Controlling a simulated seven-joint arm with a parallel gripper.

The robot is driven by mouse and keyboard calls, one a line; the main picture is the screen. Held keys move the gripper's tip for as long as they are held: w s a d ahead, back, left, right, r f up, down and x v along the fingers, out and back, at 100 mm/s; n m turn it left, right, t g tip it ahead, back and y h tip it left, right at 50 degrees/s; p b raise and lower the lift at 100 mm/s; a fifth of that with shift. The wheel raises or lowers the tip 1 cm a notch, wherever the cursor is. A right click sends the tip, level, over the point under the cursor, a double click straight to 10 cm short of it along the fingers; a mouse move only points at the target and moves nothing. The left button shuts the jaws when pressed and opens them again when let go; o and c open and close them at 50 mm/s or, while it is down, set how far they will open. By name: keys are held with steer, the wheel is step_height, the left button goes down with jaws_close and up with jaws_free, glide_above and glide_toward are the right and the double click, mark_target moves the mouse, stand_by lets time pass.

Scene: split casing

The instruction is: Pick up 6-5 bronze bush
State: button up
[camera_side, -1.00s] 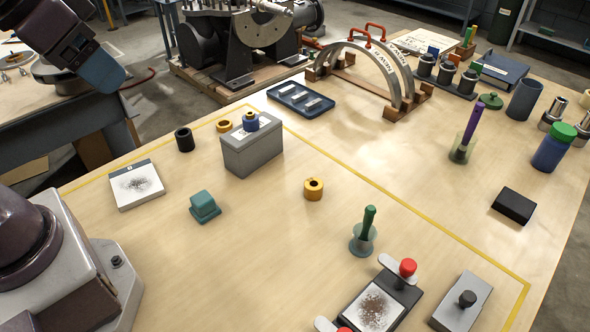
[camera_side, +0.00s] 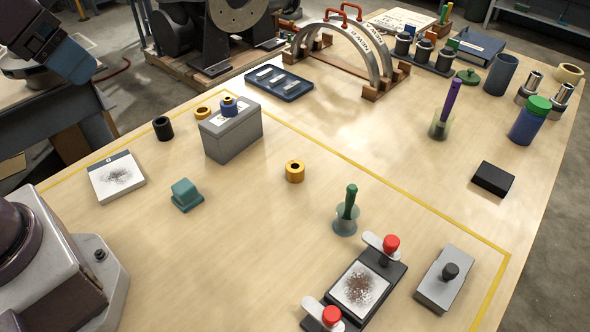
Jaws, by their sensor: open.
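A bronze bush (camera_side: 295,171), a short ring with a dark bore, stands alone on the open wooden table near the middle. A second bronze ring (camera_side: 203,113) lies behind the left end of a grey box (camera_side: 233,136). A blue part with a small bronze ring on top (camera_side: 229,105) sits on that box. I can read no number on any ring, so I cannot tell which is 6-5. A dark, blue-ended part of my arm shows at the upper left, away from the rings. No gripper fingers show.
A black ring (camera_side: 162,128), a white pad (camera_side: 116,177) and a teal block (camera_side: 186,194) are at left. A green-handled tool (camera_side: 347,211) and a red-knobbed plate (camera_side: 361,287) are nearer the front. Bare table surrounds the lone bush.

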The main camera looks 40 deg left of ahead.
step_height(320, 180, down, 4)
steer(key=w+d+r+m+g, duration=0.1)
steer(key=w+d+m+g, duration=0.1)
steer(key=d, duration=0.1)
steer(key=m+t+y, duration=0.3)
steer(key=m+y, duration=0.9)
steer(key=m, duration=1)
glide_above(294, 165)
steer(key=s+d, duration=0.3)
steer(key=d, duration=0.2)
step_height(294, 165, down, 23)
step_height(294, 165, down, 6)
steer(key=shift+a+r, duration=0.1)
steer(key=shift+a, duration=0.05)
steer(key=shift+h, duration=0.3)
steer(key=x, duration=0.5)
steer(key=shift+w+f, duration=0.1)
steer(key=shift+f, duration=0.2)
steer(key=shift+c, duration=0.2)
